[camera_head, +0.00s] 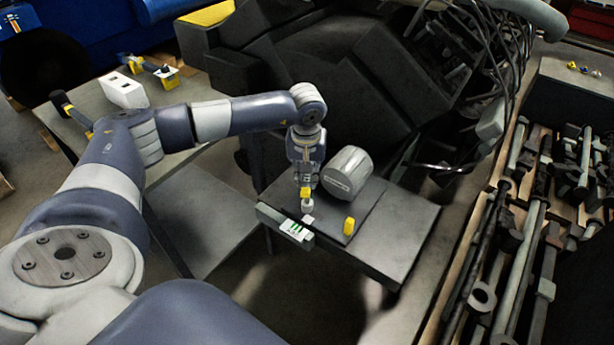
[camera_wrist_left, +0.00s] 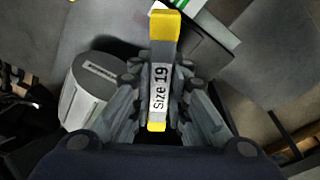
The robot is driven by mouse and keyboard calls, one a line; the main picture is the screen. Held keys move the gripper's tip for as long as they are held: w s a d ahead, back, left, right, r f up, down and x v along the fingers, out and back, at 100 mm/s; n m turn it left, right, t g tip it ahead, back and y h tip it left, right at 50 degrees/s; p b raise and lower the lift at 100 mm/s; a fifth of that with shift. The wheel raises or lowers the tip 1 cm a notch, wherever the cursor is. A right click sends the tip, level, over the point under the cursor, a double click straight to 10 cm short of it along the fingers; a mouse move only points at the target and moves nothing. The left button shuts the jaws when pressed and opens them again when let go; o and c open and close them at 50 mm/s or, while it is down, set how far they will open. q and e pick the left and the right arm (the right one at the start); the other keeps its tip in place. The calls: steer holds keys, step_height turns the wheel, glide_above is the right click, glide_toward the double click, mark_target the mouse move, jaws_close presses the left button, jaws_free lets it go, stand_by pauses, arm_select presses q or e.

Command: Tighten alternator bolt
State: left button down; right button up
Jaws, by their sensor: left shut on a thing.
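My left gripper (camera_head: 305,178) is shut on a yellow tool (camera_head: 305,193) with a white label, pointing down above the front of a small dark table (camera_head: 405,240). No bolt can be made out. My right gripper is not in view.
A box with a white and green label (camera_head: 285,226) sits at the table's front left edge. A small yellow piece (camera_head: 348,226) stands to its right. The dark engine (camera_head: 350,80) rises behind. A tool rack (camera_head: 540,200) is at right, a grey bench (camera_head: 85,105) at left.

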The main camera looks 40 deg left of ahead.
arm_select(q)
steer(key=c, duration=2.4)
jaws_free()
steer(key=shift+r, duration=0.1)
steer(key=shift+r+p, duration=1.05)
steer(key=shift+r, duration=0.7)
step_height(320, 180, up, 6)
steer(key=p, duration=0.4)
